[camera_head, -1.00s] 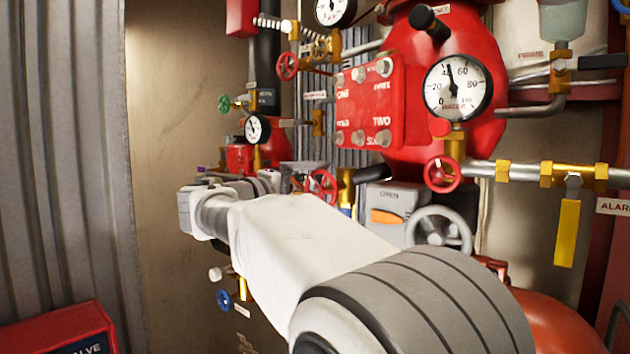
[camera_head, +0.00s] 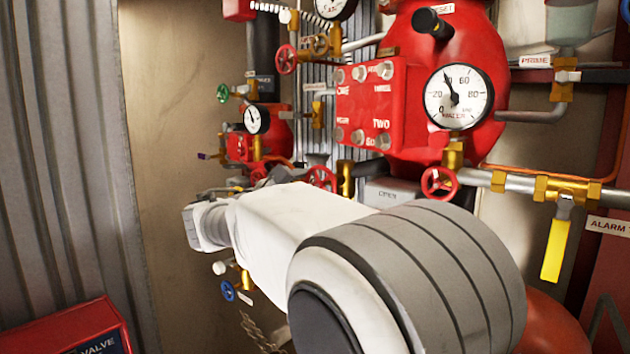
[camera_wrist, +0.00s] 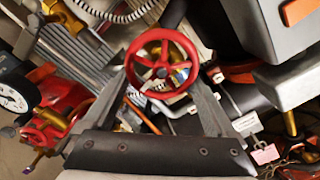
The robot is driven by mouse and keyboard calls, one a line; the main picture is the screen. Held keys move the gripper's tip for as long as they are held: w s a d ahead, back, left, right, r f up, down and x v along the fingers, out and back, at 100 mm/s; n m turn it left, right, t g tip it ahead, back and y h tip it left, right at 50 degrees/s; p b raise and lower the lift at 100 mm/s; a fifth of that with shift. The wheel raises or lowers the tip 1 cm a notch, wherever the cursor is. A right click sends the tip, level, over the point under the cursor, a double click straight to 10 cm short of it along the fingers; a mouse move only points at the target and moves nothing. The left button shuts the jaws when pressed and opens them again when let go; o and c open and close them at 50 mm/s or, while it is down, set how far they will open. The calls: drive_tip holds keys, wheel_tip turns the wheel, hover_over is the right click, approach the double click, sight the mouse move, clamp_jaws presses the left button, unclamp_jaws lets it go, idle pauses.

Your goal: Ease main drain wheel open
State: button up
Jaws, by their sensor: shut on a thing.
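A red spoked handwheel (camera_wrist: 162,62) sits between my fingertips in the wrist view, and my gripper (camera_wrist: 163,78) is shut on its rim from both sides. In the head view a red handwheel (camera_head: 321,180) shows just past my forearm, close to my wrist; it seems to be the same wheel. The fingers themselves are mostly hidden there. I cannot read a label on this wheel, nor tell how far it is turned.
A large pressure gauge (camera_head: 458,97), another red handwheel (camera_head: 439,183) and a yellow lever (camera_head: 556,249) are at right. A red cover plate (camera_head: 370,103) is above. A blue handwheel (camera_head: 228,290) is low left. In the wrist view a grey box (camera_wrist: 287,50) stands close at right.

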drive_tip(key=shift+d+f+n+p, duration=0.15)
drive_tip(key=shift+n+p, duration=0.25)
drive_tip(key=shift+n, duration=0.3)
drive_tip(key=shift+s, duration=0.1)
drive_tip(key=o, duration=1)
drive_tip(key=shift+o, duration=0.2)
drive_tip(key=b+v, duration=0.3)
drive_tip(key=v, duration=1.4)
drive_tip(key=shift+s, duration=0.2)
